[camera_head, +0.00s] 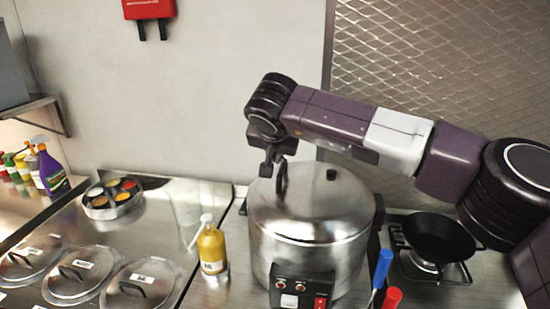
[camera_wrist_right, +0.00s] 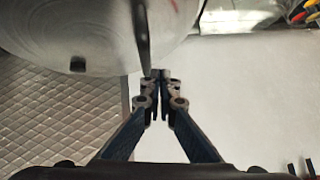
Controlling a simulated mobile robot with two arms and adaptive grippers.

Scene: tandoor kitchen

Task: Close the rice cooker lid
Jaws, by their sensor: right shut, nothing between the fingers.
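The rice cooker (camera_head: 308,262) is a steel pot with a black control panel and a red switch, in the middle of the head view. Its domed steel lid (camera_head: 325,205) lies over the pot and looks down on it; I cannot tell if any gap is left at the rim. A black upright handle (camera_head: 281,180) stands on the lid. My right gripper (camera_head: 267,168) is shut and empty, beside the handle's upper end. In the right wrist view its fingertips (camera_wrist_right: 157,78) are together near the dark handle (camera_wrist_right: 143,35); contact is unclear. My left gripper is not in view.
A yellow bottle (camera_head: 212,250) stands left of the cooker. A black pan (camera_head: 438,238) sits on a burner at the right. Blue (camera_head: 382,268) and red (camera_head: 392,298) handles stick up in front. Lidded containers (camera_head: 140,284) fill the left counter.

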